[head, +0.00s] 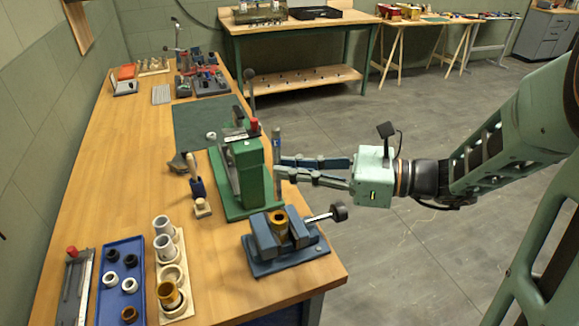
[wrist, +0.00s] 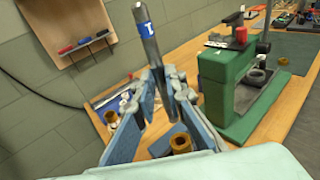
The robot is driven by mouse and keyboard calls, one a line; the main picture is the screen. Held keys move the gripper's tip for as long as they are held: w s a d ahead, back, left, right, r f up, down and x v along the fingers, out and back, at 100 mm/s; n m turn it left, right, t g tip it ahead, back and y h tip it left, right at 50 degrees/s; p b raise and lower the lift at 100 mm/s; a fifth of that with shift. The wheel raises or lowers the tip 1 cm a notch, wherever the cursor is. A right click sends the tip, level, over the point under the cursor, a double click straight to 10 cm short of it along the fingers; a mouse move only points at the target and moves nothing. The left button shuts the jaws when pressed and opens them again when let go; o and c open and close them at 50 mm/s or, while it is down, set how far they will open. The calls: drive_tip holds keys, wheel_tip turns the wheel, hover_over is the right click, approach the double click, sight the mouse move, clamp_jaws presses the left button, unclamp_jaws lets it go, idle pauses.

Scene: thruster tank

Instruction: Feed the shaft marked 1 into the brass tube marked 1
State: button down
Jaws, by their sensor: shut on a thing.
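My gripper (head: 279,167) is shut on a grey shaft (head: 276,148), held nearly upright beside the green press. In the wrist view the shaft (wrist: 149,48) rises between my fingers (wrist: 160,90) and has a blue band with a white mark that looks like a 1. A brass tube (head: 279,224) stands upright between the jaws of a blue vise (head: 290,262), below the shaft and apart from it. That tube (wrist: 181,145) also shows in the wrist view, beyond my fingers. Another brass tube (head: 169,296) stands in a wooden rack (head: 180,313). I cannot read a mark on either tube.
A green press (head: 252,180) stands close left of my gripper. The vise handle (head: 338,211) sticks out to the right. A blue tray (head: 122,250) with rings lies at the left. Open floor lies right of the bench.

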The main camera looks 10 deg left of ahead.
drive_tip(key=shift+f+b, duration=2.9)
drive_tip(key=shift+f, duration=1)
drive_tip(key=c, duration=1.9)
unclamp_jaws()
drive_tip(key=shift+d, duration=0.1)
drive_tip(key=s+d+r, duration=0.1)
drive_tip(key=d, duration=1)
drive_tip(key=shift+d+r, duration=0.15)
drive_tip(key=shift+d, duration=0.2)
